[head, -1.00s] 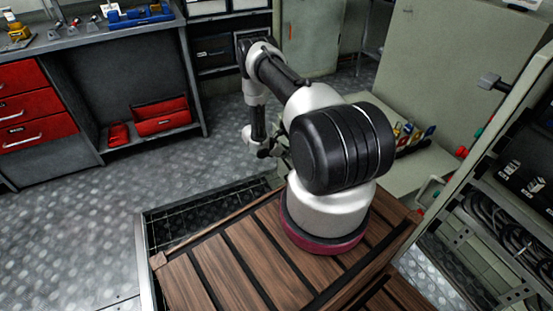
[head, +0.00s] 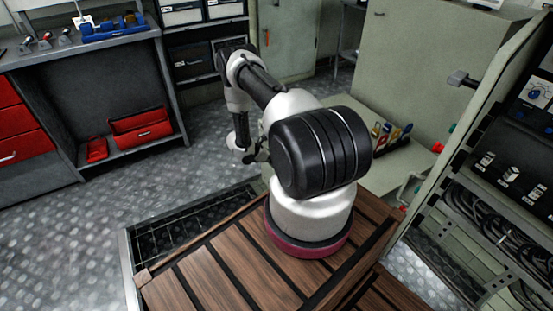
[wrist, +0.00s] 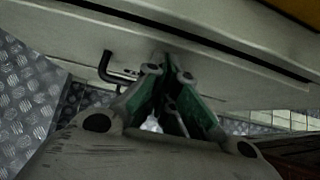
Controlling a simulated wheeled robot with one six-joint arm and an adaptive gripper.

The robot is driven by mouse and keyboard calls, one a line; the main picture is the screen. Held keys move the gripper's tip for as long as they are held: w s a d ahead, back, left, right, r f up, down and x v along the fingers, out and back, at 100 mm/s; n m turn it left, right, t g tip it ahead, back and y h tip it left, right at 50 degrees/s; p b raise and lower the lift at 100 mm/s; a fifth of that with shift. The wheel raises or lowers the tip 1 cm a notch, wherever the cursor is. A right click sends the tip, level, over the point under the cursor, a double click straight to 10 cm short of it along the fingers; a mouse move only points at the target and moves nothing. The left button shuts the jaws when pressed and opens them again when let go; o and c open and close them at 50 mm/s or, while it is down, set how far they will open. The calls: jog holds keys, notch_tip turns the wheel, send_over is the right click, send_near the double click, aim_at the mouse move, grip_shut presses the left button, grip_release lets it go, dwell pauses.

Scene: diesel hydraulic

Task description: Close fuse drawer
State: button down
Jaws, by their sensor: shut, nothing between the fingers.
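In the wrist view my gripper (wrist: 170,75) is shut and empty, its green-lined fingers meeting at the tips. The tips are right against or very near a pale grey-green panel (wrist: 225,88); I cannot tell if they touch. A black bent handle (wrist: 108,68) lies left of the fingertips. A dark gap (wrist: 190,35) runs across the panel above them. In the head view my gripper (head: 254,156) shows small and dark, partly hidden behind my arm. I cannot surely tell which part is the fuse drawer; the panel may be its front.
A pale green cabinet (head: 425,65) stands behind my arm, with a low ledge holding coloured-handled items (head: 390,136). An open rack (head: 500,215) with cables is close on the right. A workbench (head: 85,53) and red drawers (head: 22,146) are at left. The patterned metal floor (head: 75,225) is clear.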

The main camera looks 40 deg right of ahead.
jog(key=a+f+v, duration=0.1)
jog(key=v, duration=1.1)
jog(key=s+r+m+g, duration=0.2)
jog(key=s+m+g, duration=0.1)
jog(key=s, duration=0.5)
jog(key=s+a+r+m+y, duration=0.2)
jog(key=s+r+m, duration=0.1)
jog(key=r, duration=0.8)
jog(key=s+a+r+m+y, duration=0.2)
jog(key=s+a+r+m, duration=0.15)
jog(key=r, duration=0.75)
jog(key=s+a+r+m+y, duration=0.1)
jog(key=s+r+m, duration=0.2)
jog(key=r, duration=0.8)
jog(key=s+a+r+m+t+y, duration=0.1)
jog(key=s+a+r+t, duration=0.2)
jog(key=r, duration=0.4)
jog(key=s+a+r+m+t+y, duration=0.1)
jog(key=s+a+r+t, duration=0.2)
jog(key=s+r, duration=0.2)
jog(key=s+a+r+m+t+y, duration=0.1)
jog(key=s+a+r+t, duration=0.2)
jog(key=r, duration=0.6)
jog(key=shift+s+a+r+y, duration=0.4)
jog(key=shift+s+a, duration=0.1)
jog(key=shift+s, duration=0.45)
